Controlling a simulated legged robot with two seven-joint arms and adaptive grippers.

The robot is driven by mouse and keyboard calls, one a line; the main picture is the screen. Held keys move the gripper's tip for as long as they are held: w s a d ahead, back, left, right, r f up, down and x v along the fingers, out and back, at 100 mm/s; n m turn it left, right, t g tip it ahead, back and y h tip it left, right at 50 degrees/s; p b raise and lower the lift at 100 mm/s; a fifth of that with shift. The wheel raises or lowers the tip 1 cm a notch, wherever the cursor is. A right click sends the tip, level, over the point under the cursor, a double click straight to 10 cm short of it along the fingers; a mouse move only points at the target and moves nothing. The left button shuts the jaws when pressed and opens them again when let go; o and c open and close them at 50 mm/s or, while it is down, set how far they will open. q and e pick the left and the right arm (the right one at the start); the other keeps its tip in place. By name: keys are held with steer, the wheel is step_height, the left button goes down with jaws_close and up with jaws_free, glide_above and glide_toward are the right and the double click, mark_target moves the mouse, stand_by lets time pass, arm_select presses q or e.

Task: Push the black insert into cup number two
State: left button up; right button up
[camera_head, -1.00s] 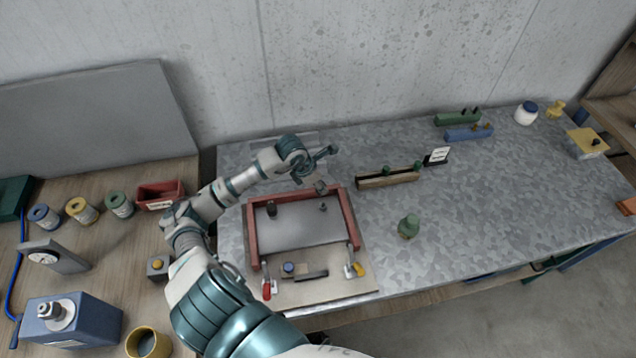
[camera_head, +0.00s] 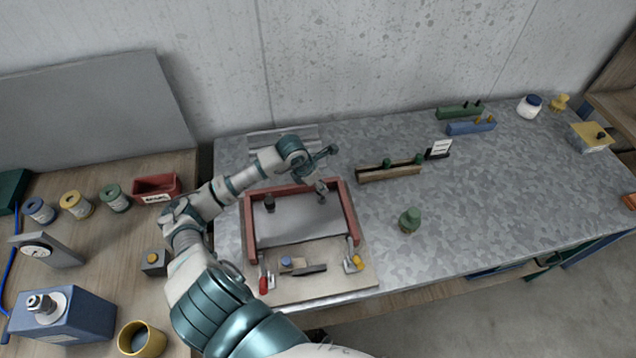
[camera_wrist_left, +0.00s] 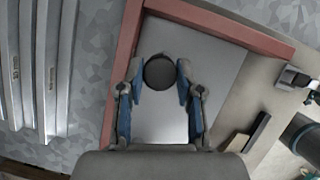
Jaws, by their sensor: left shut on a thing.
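My left gripper (camera_head: 321,187) reaches over the back right corner of the red-framed plate (camera_head: 285,237). In the left wrist view its blue-padded fingers (camera_wrist_left: 160,85) are shut on a dark round piece (camera_wrist_left: 160,72), seen end-on over the grey plate. I take this as the black insert. In the head view it is small and mostly hidden by the fingers; whether it touches anything below is unclear. Another dark cylinder (camera_head: 269,203) stands on the plate's left side. I cannot read which cup is number two. My right gripper is not in view.
A wooden rack with green knobs (camera_head: 390,173) and a green piece (camera_head: 409,220) stand to the right.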

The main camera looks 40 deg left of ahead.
arm_select(q)
steer(key=shift+d+r, duration=0.15)
steer(key=shift+d, duration=0.8)
steer(key=shift+a, duration=0.5)
steer(key=shift+d+b, duration=0.2)
steer(key=shift+b, duration=0.2)
steer(key=shift+a, duration=0.1)
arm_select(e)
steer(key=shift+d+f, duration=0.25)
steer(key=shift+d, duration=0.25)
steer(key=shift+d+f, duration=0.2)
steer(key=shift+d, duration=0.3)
arm_select(q)
steer(key=shift+a, duration=0.35)
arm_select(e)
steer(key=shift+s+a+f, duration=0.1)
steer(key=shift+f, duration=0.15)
